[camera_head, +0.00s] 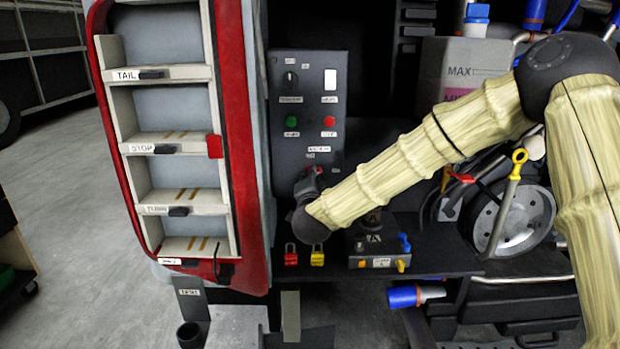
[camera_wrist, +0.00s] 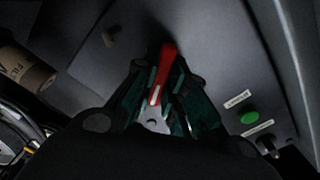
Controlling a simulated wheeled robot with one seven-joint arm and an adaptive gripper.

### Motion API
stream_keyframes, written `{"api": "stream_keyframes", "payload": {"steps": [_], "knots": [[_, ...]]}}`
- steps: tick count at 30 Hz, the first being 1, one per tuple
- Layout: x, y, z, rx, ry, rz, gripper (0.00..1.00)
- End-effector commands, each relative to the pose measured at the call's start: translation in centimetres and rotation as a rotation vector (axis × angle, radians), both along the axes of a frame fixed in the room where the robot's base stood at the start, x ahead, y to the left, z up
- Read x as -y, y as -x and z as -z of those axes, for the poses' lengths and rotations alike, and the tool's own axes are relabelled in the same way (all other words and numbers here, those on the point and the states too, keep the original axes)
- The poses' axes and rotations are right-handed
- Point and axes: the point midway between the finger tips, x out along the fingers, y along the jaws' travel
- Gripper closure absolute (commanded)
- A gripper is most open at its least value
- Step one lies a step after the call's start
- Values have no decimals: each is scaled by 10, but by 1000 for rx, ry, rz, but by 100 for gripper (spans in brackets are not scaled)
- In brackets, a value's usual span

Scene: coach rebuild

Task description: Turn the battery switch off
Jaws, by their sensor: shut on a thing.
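The battery switch's red handle (camera_wrist: 164,72) shows in the wrist view, between the fingers of my gripper (camera_wrist: 167,95). The fingers are closed around the handle, and a grey metal plate sits at its near end. In the head view the switch is on the lower part of the dark control panel (camera_head: 329,95). There only a small bit of red (camera_head: 318,171) shows beside my wrist. My arm hides most of the switch and the gripper in that view. The words by the switch are too small to read.
The panel also carries a green button (camera_head: 291,122), a red button (camera_head: 329,122) and a black knob (camera_head: 290,78). Below, a red padlock (camera_head: 290,255) and a yellow padlock (camera_head: 317,256) stand on a dark shelf. A red-framed lamp rack (camera_head: 238,120) stands close on the left.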

Motion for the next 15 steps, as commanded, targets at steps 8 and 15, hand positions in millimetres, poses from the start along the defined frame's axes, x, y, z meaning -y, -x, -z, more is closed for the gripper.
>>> {"api": "stream_keyframes", "payload": {"steps": [8,15], "knots": [[0,0,2,1,-61,1,100],[0,0,2,5,-149,0,100]]}}
